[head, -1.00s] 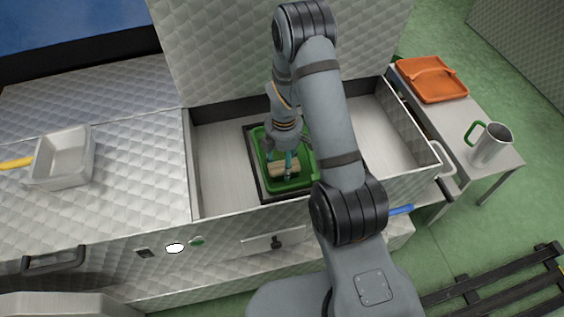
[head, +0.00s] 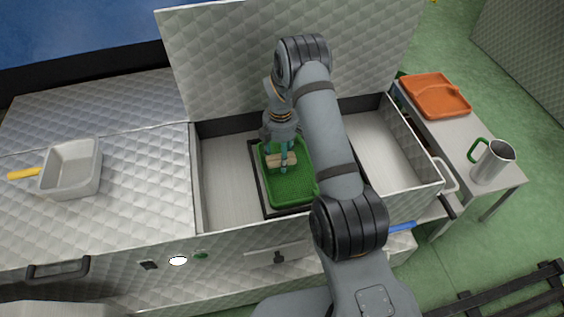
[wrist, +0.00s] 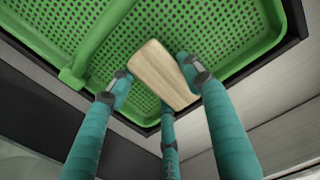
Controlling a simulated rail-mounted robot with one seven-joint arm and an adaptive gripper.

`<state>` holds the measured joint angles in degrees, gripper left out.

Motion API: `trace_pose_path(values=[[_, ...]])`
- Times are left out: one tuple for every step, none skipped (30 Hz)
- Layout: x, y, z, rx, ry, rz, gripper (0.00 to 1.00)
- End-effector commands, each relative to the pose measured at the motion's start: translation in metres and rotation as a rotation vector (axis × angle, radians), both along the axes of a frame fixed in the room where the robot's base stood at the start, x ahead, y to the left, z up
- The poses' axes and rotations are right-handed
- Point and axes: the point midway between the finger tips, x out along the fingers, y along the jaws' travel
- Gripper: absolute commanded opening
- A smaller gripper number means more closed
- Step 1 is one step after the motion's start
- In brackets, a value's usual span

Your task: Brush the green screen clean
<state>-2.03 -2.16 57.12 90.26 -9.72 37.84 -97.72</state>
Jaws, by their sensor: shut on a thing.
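The green screen (head: 290,188) is a rimmed, perforated tray lying in a dark frame inside the open metal bin. Its mesh and a crossbar also show in the wrist view (wrist: 215,25). My gripper (head: 283,166) is over the far half of the screen, its teal fingers shut on a pale wooden brush block (head: 272,161). In the wrist view, the fingers surround the wooden block (wrist: 160,72), which lies over the mesh near one rim. The bristles are hidden under the block, so I cannot tell whether they touch. Any dirt on the mesh is too small to make out.
The bin's raised lid (head: 225,70) stands behind my arm. A white scoop (head: 72,190) with a yellow handle rests on the left worktop. An orange pan (head: 436,95) and a metal jug (head: 495,163) stand on the right side table (head: 455,140). Bare bin floor (head: 227,180) lies left of the screen.

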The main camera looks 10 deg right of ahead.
Motion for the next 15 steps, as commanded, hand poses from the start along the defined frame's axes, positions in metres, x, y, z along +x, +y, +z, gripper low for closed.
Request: trace_pose_path(values=[[0.005, 0.000, 0.000, 0.000, -0.001, -0.001, 0.25], [0.008, 0.000, 0.000, 0.000, -0.002, -0.001, 0.25], [0.012, -0.001, -0.001, 0.000, -0.002, -0.002, 0.25], [0.015, -0.001, -0.001, -0.001, -0.002, -0.002, 0.25], [0.017, -0.001, -0.001, -0.001, -0.001, -0.002, 0.25], [0.021, -0.001, 0.000, 0.000, -0.003, -0.002, 0.25], [0.023, -0.001, -0.001, 0.000, -0.001, -0.003, 0.25], [0.026, -0.001, 0.000, 0.000, -0.002, -0.003, 0.25], [0.029, -0.001, -0.001, 0.000, -0.001, -0.004, 0.25], [0.032, -0.001, -0.001, 0.000, -0.002, -0.005, 0.25], [0.035, -0.002, -0.001, 0.000, -0.002, -0.005, 0.25], [0.039, -0.002, -0.001, -0.001, -0.003, -0.004, 0.25], [0.042, -0.002, -0.001, 0.000, -0.001, -0.004, 0.25], [0.045, -0.002, -0.001, 0.000, -0.003, -0.005, 0.25], [0.048, -0.002, -0.001, 0.000, -0.002, -0.006, 0.25]])
